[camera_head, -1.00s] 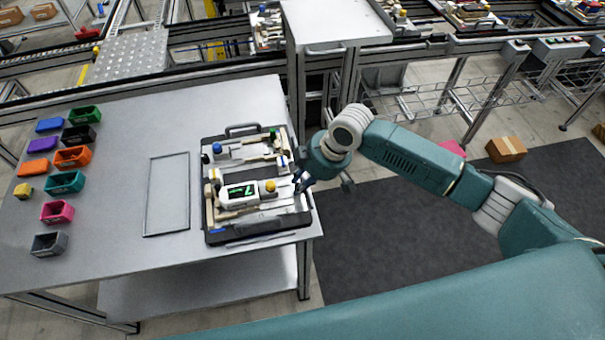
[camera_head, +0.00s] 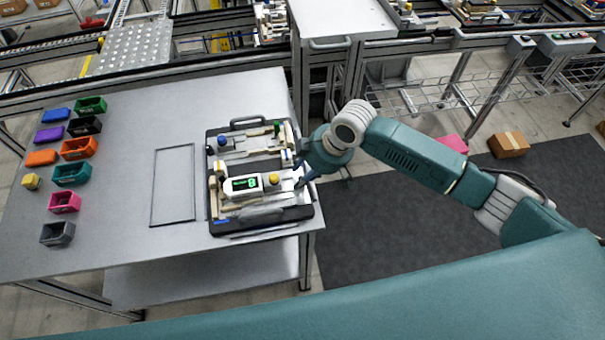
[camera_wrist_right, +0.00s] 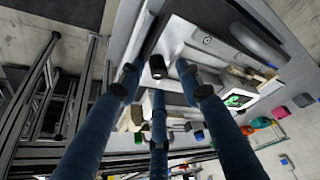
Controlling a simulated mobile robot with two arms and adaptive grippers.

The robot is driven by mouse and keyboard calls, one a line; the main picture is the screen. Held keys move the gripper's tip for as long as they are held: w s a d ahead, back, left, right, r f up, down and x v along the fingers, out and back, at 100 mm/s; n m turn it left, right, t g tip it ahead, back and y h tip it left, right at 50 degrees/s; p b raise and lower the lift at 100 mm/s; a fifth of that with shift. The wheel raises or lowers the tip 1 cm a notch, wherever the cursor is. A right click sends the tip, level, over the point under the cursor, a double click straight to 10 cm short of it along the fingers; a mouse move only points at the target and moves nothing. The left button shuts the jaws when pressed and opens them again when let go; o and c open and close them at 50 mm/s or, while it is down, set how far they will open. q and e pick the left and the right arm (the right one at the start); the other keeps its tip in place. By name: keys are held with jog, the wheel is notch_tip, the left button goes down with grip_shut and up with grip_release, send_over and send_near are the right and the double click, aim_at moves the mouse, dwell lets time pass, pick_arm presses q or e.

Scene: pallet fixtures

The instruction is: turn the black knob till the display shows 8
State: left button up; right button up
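The fixture's white display unit (camera_head: 243,186) sits on the dark pallet (camera_head: 292,217) on the table. Its green digit looks like an 8 in the head view, though small. The display also shows in the right wrist view (camera_wrist_right: 237,101), tilted. The black knob (camera_wrist_right: 157,66) shows in the right wrist view, just beyond the fingertips and between them. My right gripper (camera_head: 303,181) is at the pallet's right edge. In the wrist view its fingers (camera_wrist_right: 158,85) are spread and apart from the knob. The knob is not clear in the head view. My left gripper is out of view.
A yellow knob (camera_head: 274,179) stands beside the display, and a blue knob (camera_head: 222,140) farther back. Several colored bins, such as the pink bin (camera_head: 65,202), stand at the table's left. An empty rectangular outline (camera_head: 174,221) lies left of the pallet.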

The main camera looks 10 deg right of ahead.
jog(key=v, duration=1.1)
jog(key=shift+r, duration=0.25)
jog(key=shift+a, duration=0.15)
